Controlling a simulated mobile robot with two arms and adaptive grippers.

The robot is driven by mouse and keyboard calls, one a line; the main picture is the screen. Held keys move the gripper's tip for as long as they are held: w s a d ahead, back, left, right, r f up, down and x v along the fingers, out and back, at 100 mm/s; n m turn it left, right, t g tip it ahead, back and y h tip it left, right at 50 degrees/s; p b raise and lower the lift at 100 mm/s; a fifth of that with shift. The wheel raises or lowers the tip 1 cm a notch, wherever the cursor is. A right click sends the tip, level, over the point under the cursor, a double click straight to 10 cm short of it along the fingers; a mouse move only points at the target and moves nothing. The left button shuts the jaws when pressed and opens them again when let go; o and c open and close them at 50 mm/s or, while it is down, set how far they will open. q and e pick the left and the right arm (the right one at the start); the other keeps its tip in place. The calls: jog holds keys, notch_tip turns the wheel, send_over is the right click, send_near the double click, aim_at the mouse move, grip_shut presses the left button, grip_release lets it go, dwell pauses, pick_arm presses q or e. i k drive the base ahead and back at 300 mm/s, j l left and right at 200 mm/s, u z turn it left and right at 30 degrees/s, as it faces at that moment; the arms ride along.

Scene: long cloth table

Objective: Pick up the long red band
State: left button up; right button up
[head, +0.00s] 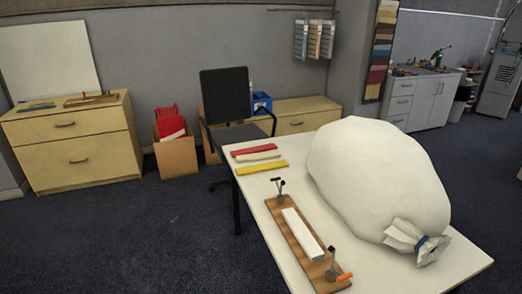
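A long red band (258,149) lies flat near the far left end of the white table (356,274). It is the farthest of three strips lying side by side there. A cream strip (258,156) lies just in front of it, and a yellow strip (261,167) lies nearest. Neither of my grippers shows in the head view.
A large white sack (378,180) tied with a blue band fills the table's right side. A wooden board (287,233) with upright clamps and a white block (302,233) lies in front. A black chair (226,100) stands behind the table's far left end. Dark floor is free at left.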

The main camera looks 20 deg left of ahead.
aim_at(270, 146)
jog(key=i+j+z, duration=0.2)
jog(key=j, duration=0.3)
jog(key=i+j+z, duration=0.2)
jog(key=j, duration=0.3)
jog(key=j+z, duration=0.2)
jog(key=j, duration=0.3)
jog(key=i+j+z, duration=0.2)
jog(key=j, duration=0.35)
jog(key=k+l, duration=0.05)
jog(key=k, duration=0.05)
